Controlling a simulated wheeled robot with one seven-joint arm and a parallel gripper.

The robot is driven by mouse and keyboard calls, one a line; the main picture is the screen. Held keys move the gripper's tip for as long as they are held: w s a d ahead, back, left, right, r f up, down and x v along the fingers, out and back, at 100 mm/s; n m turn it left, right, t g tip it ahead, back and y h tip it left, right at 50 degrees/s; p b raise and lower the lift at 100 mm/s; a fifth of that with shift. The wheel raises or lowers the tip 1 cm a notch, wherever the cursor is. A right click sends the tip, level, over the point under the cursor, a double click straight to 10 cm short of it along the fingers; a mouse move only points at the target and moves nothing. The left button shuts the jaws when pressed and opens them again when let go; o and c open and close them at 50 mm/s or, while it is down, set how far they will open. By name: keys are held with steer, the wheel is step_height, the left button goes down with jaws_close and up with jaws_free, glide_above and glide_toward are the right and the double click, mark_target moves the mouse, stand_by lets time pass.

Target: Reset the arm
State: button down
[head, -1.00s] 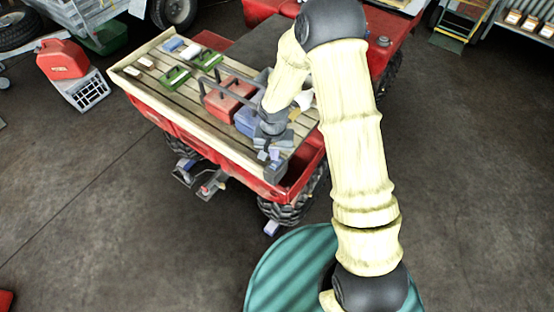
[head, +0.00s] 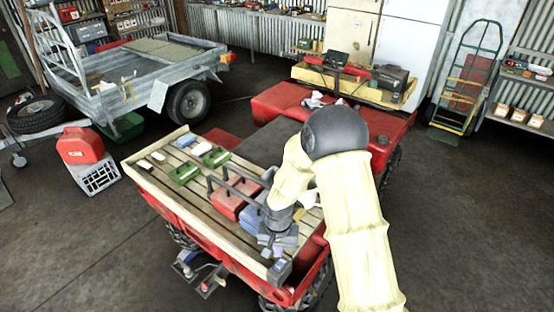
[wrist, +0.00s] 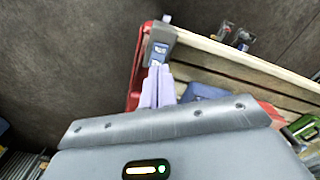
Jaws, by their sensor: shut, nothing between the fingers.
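My arm reaches from the lower right of the head view over the near end of a red quad's slatted wooden deck (head: 180,162). My gripper (head: 270,250) points down close to the deck's near corner, beside a dark grey corner piece (head: 279,271). In the wrist view the pale lilac fingers of my gripper (wrist: 157,72) are together and empty, close to the grey corner piece (wrist: 160,40). Whether they touch it I cannot tell.
The deck carries a red toolbox (head: 234,200), a blue box (head: 252,215) partly behind my arm, and green trays (head: 216,158). A grey trailer (head: 150,65), a red jerrycan (head: 80,146) and a green hand truck (head: 470,80) stand around.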

steer(key=s+d+r+n+t+b, duration=0.1)
steer(key=s+d+r+b, duration=0.5)
steer(key=s+d+r, duration=0.6)
steer(key=shift+s+d+r+n+t, duration=0.3)
steer(key=shift+d+r+t, duration=0.1)
steer(key=shift+d+t, duration=0.45)
stand_by(0.4)
